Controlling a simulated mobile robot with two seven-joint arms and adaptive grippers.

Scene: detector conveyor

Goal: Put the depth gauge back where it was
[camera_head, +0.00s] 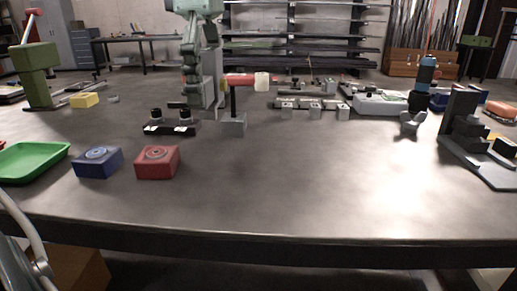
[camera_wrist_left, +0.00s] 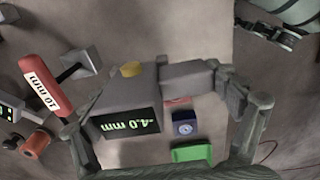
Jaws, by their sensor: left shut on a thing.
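The depth gauge (camera_wrist_left: 125,95) is a grey box with a yellow button and a green-lit display reading about -4.0 mm in the left wrist view. Its grey bar points right. My left gripper (camera_wrist_left: 165,135) is shut on it, with one finger at each side. In the head view my left gripper (camera_head: 192,62) hangs at upper centre, above the table, and a grey part of the gauge (camera_head: 209,92) shows beside and below its fingers. Its contact with the gauge is partly hidden there.
A red-topped post (camera_head: 240,81) marked 10 mm stands close by the gauge. A dark fixture with knobs (camera_head: 170,126) is left of it. A red block (camera_head: 158,163), blue block (camera_head: 99,163) and green tray (camera_head: 35,160) line the near left. The table's front centre is clear.

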